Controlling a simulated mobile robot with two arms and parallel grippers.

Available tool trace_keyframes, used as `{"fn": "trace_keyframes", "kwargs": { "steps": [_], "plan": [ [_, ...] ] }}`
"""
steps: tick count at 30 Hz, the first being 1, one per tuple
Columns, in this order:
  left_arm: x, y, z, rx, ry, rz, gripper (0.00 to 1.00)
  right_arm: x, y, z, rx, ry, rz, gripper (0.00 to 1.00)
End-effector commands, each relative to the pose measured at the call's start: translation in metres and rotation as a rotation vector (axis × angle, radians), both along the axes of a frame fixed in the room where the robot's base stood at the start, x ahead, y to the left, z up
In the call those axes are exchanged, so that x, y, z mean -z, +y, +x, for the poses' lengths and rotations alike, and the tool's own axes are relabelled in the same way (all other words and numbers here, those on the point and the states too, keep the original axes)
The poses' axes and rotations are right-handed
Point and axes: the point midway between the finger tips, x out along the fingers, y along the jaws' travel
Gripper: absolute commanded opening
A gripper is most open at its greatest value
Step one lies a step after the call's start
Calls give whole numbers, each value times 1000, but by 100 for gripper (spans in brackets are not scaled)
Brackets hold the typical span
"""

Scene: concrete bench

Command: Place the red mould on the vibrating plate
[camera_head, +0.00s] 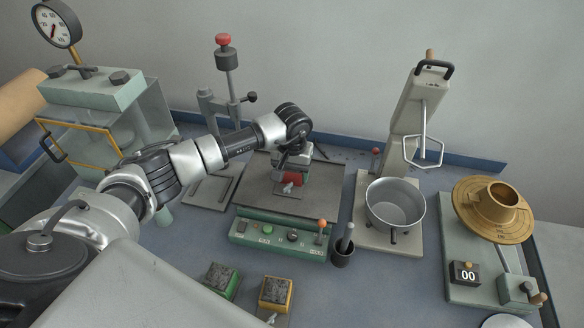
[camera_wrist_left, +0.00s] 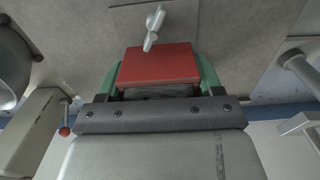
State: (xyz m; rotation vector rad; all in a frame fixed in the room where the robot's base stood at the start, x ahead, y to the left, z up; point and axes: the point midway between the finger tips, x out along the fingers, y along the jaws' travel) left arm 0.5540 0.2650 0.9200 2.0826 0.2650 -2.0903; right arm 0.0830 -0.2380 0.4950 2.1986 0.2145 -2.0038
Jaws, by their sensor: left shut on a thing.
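The red mould (camera_head: 293,178) is in my left gripper (camera_head: 292,171), over the middle of the vibrating plate (camera_head: 255,195). In the left wrist view the red mould (camera_wrist_left: 158,64) shows its red side between the two green fingers, which are shut on it. The vibrating plate is a flat grey-brown top behind a green control box with buttons and an orange-tipped lever. A small metal clamp (camera_head: 289,188) stands on the plate, just in front of the mould. I cannot tell whether the mould touches the plate. My right gripper is not in view.
A green mould (camera_head: 220,279) and a yellow mould (camera_head: 276,294) lie at the front. A mixer bowl (camera_head: 395,205) and a brass flow table (camera_head: 491,207) stand to the right. A dark cup (camera_head: 342,254) is beside the control box. A press stands at left.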

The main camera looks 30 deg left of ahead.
Motion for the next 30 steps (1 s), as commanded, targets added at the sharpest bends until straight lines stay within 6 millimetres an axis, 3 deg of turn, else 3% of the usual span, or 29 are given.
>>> {"fn": "trace_keyframes", "kwargs": {
  "steps": [10,11,15,24,30],
  "plan": [
    [2,0,2,0,-6,0,15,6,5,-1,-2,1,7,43],
    [2,0,1,0,-3,0,70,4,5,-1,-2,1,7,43],
    [2,0,1,0,-2,0,91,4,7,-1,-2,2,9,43],
    [0,0,1,0,-2,0,91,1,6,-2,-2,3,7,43],
    [-22,1,2,1,-8,1,91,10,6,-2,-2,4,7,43]
  ]
}}
